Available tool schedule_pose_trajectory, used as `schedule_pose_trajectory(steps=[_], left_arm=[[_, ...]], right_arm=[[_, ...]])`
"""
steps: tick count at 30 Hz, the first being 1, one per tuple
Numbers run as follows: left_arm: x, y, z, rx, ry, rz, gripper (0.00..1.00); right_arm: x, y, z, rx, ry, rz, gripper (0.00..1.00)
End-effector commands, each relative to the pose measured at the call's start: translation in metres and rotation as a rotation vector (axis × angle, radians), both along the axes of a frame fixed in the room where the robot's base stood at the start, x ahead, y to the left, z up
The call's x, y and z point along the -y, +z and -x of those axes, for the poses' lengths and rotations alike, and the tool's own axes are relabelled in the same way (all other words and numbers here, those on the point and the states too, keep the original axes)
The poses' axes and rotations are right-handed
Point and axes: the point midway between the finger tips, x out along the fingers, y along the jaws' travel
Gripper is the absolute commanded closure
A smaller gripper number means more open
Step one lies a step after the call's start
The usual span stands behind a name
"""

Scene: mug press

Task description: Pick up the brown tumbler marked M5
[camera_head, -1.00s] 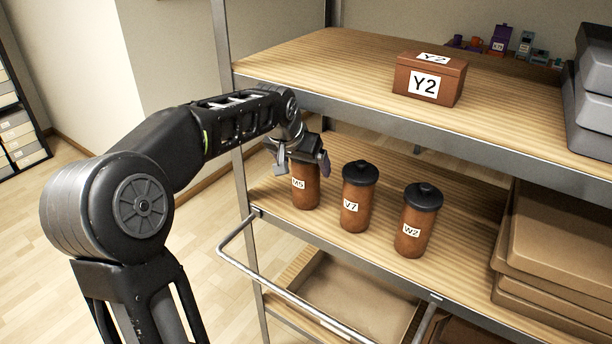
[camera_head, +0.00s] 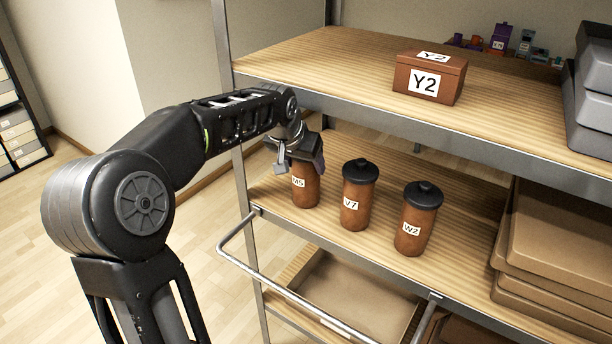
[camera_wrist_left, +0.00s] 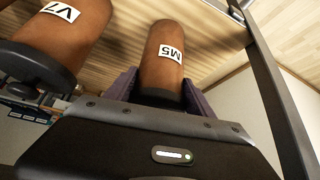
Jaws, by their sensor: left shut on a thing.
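The brown tumbler marked M5 (camera_head: 305,188) stands upright on the middle shelf, leftmost of three tumblers. Its top is hidden by my left gripper (camera_head: 297,165) in the head view. In the left wrist view, the M5 tumbler (camera_wrist_left: 163,58) sits between the two fingers of my left gripper (camera_wrist_left: 158,92), which is shut on its upper end. Its M5 label faces the right there. I cannot tell any gap between the tumbler's base and the shelf. My right gripper does not show.
The tumblers marked V7 (camera_head: 356,197) and W2 (camera_head: 416,222), with black lids, stand to the right. A brown Y2 box (camera_head: 430,78) is on the upper shelf (camera_head: 330,70), above the tumblers. A shelf post (camera_head: 240,180) is close on the left. Boxes (camera_head: 560,250) fill the right.

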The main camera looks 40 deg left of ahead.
Motion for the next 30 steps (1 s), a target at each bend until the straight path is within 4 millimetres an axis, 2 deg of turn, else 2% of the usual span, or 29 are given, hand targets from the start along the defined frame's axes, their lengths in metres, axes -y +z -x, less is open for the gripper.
schedule_pose_trajectory(steps=[2, 18, 30], left_arm=[[0.0000, 0.0000, 0.0000, 0.000, 0.000, 0.000, 0.48], [-0.0001, 0.0008, -0.0003, 0.002, 0.000, 0.000, 0.91], [0.0008, 0.0053, 0.0037, 0.004, 0.000, -0.001, 0.91]], right_arm=[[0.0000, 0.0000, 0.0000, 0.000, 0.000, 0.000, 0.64], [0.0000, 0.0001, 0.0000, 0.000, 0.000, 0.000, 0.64], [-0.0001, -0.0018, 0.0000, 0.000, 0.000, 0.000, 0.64]])
